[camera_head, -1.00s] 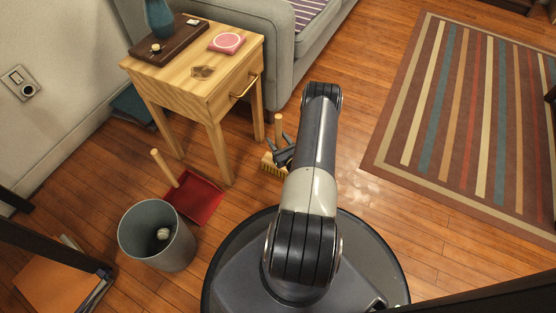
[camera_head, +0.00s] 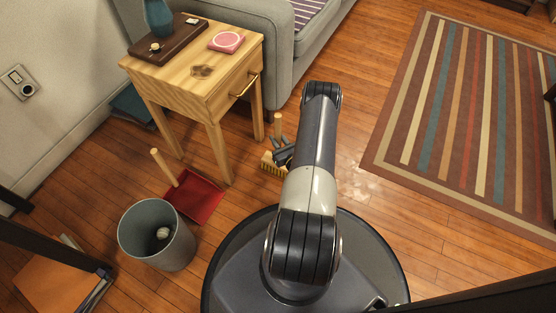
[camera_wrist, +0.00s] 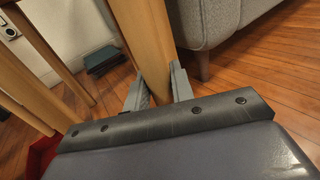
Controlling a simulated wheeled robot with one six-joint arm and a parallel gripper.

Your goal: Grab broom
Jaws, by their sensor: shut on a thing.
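The broom (camera_head: 273,167) is a small hand broom with pale bristles and an upright wooden handle. It stands on the wood floor just right of the side table's front leg. My gripper (camera_head: 281,148) is at its handle, partly hidden behind my own arm in the head view. In the wrist view, the two grey fingers of my gripper (camera_wrist: 160,88) are closed on either side of the broom's wooden handle (camera_wrist: 147,40), which fills the upper middle. The bristles are out of sight in the wrist view.
A wooden side table (camera_head: 185,85) stands close to the left of the broom. A red dustpan (camera_head: 198,198) with a wooden handle and a grey bin (camera_head: 135,232) are further left. A grey sofa (camera_head: 290,65) is behind. Open floor lies right, before a striped rug (camera_head: 465,120).

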